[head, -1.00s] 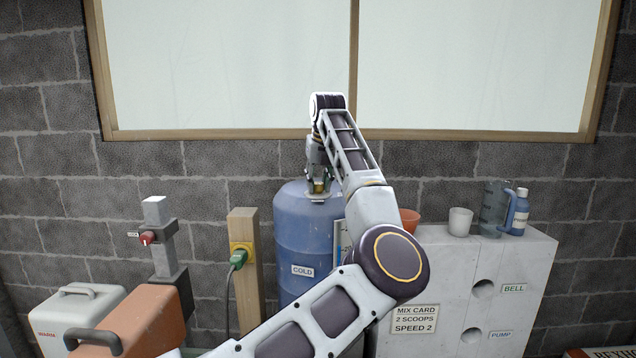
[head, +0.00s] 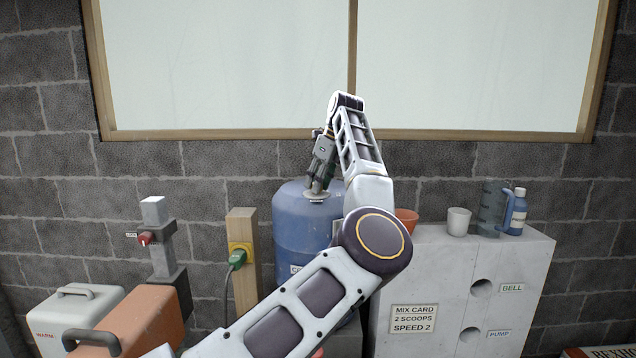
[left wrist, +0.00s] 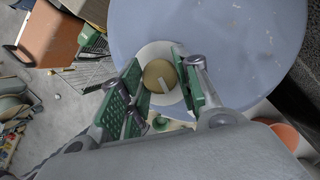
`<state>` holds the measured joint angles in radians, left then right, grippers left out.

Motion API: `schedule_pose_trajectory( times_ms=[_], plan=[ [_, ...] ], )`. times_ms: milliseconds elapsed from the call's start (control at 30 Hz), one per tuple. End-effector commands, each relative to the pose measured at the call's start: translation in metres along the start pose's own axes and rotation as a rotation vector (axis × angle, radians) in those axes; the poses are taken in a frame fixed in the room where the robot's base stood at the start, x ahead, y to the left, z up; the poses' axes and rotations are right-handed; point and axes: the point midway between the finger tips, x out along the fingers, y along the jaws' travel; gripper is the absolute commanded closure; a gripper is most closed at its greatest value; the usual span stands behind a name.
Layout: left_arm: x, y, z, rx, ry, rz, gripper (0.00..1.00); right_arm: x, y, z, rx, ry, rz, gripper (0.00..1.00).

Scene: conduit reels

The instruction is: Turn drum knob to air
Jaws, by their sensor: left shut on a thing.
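The blue drum (head: 298,232) stands against the wall, with a "COLD" label partly covered by my left arm. Its round brass knob (left wrist: 160,76), with a pale pointer line, sits on a white disc (left wrist: 150,55) on the drum top in the left wrist view. My left gripper (head: 317,190) reaches down onto the drum top, tilted. Its green-padded fingers (left wrist: 163,82) are shut on the knob, one on each side. In the head view the knob is hidden by the fingers. I cannot read any air mark around it. My right gripper is not in view.
A wooden post (head: 242,285) with a green plug (head: 238,259) stands left of the drum. A red-knobbed post (head: 157,240) and two cases are further left. A grey block (head: 440,280) with cups, a jug and a bottle stands right. A window is behind.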

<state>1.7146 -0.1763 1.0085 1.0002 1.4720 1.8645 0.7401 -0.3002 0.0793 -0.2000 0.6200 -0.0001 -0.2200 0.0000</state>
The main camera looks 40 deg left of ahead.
Motion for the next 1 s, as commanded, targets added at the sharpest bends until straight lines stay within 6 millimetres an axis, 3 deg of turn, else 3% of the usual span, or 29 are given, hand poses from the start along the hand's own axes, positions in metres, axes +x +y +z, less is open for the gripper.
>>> schedule_pose_trajectory(
  times_ms=[533, 1000],
  plan=[
    [-0.0009, -0.0021, 0.0012, -0.287, -0.001, 0.117, 0.91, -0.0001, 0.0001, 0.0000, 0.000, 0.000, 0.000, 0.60],
    [-0.0007, -0.0026, 0.0007, -0.359, 0.000, 0.146, 0.91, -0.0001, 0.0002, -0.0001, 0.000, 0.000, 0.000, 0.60]
  ],
)
